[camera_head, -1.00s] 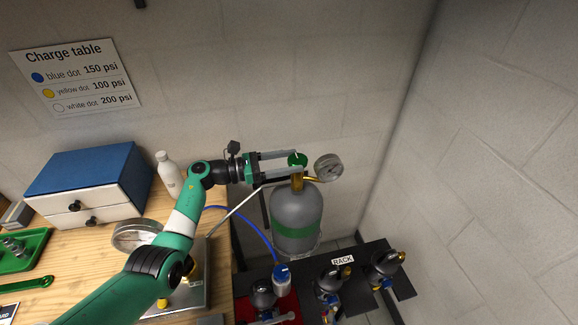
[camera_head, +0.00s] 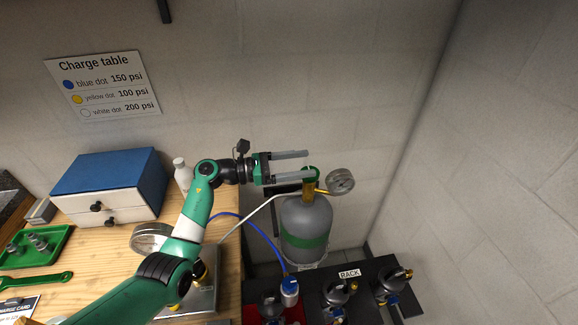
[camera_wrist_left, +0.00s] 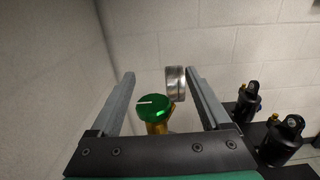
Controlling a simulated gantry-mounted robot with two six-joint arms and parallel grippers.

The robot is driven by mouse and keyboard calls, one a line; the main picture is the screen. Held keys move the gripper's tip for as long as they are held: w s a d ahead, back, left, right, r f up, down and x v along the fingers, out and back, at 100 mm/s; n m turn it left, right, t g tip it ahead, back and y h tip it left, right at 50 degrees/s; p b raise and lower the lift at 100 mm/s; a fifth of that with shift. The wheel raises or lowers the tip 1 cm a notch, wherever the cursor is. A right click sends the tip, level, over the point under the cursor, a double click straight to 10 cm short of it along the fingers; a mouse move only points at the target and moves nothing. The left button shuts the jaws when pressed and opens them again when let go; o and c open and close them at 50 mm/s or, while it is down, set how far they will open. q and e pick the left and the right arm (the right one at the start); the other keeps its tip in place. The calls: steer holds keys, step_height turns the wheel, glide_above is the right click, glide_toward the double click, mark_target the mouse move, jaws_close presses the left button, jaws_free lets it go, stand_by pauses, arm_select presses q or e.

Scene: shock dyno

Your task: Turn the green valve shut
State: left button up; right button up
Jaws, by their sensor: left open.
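The green valve (camera_head: 310,174) is a round knob on a brass stem atop a grey tank (camera_head: 304,218) with a green band. In the left wrist view the green valve (camera_wrist_left: 153,107) has a white line on its top. My left gripper (camera_head: 306,166) is open and empty. In the left wrist view its fingers (camera_wrist_left: 160,82) lie on either side of the valve with gaps. In the head view the valve sits by the tip of the lower finger, which partly covers it. I cannot tell the height between them. My right gripper is out of view.
A round pressure gauge (camera_head: 340,181) sticks out right beside the valve; it also shows in the left wrist view (camera_wrist_left: 175,84). A white hose and a blue hose (camera_head: 258,232) run by the tank. A dark rack (camera_head: 362,284) holds shocks below. A blue-topped drawer box (camera_head: 108,175) stands left.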

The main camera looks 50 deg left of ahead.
arm_select(q)
steer(key=s+d+r+p, duration=0.3)
steer(key=s+d+r, duration=0.3)
steer(key=s, duration=0.4)
steer(key=shift+s+d+r+p, duration=0.2)
steer(key=shift+d+r+p, duration=0.15)
steer(key=shift+r, duration=0.55)
